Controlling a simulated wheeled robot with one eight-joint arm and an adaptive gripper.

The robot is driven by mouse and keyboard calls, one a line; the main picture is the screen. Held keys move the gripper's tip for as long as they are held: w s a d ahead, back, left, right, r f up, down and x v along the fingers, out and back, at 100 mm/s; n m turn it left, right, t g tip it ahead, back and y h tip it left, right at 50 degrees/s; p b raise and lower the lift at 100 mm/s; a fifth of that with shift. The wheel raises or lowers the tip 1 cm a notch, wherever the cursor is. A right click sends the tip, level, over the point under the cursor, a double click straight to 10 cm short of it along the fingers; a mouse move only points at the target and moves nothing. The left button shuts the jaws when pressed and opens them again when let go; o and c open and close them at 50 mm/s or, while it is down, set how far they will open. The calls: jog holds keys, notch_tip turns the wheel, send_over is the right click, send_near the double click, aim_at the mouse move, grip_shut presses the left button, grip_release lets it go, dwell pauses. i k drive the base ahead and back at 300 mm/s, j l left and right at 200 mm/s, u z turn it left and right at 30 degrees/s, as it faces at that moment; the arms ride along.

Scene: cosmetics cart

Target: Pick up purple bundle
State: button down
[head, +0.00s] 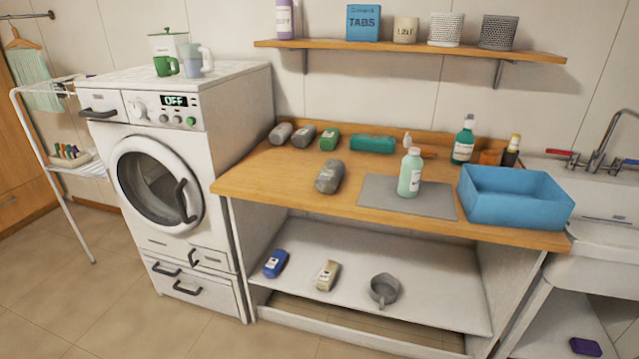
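A small dark purple bundle (585,346) lies at the lower right in the head view, on the white low surface (545,325) beneath the sink. It looks flat and block-like, and nothing covers it. My gripper is not in view, so its state and its distance from the bundle do not show.
The wooden counter (290,175) holds bottles, several wrapped bundles and a blue bin (515,197). The lower white shelf (420,275) carries a blue bundle (275,263), a beige bundle (328,275) and a grey mug (383,290). The washing machine (180,180) stands left. Foreground floor is clear.

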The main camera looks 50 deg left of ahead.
aim_at(327, 181)
jog(key=k+u, duration=0.1)
jog(key=u, duration=1.25)
jog(key=i+l+u, duration=0.2)
jog(key=u, duration=0.15)
jog(key=i+l+u, duration=0.15)
jog(key=l+u, duration=0.15)
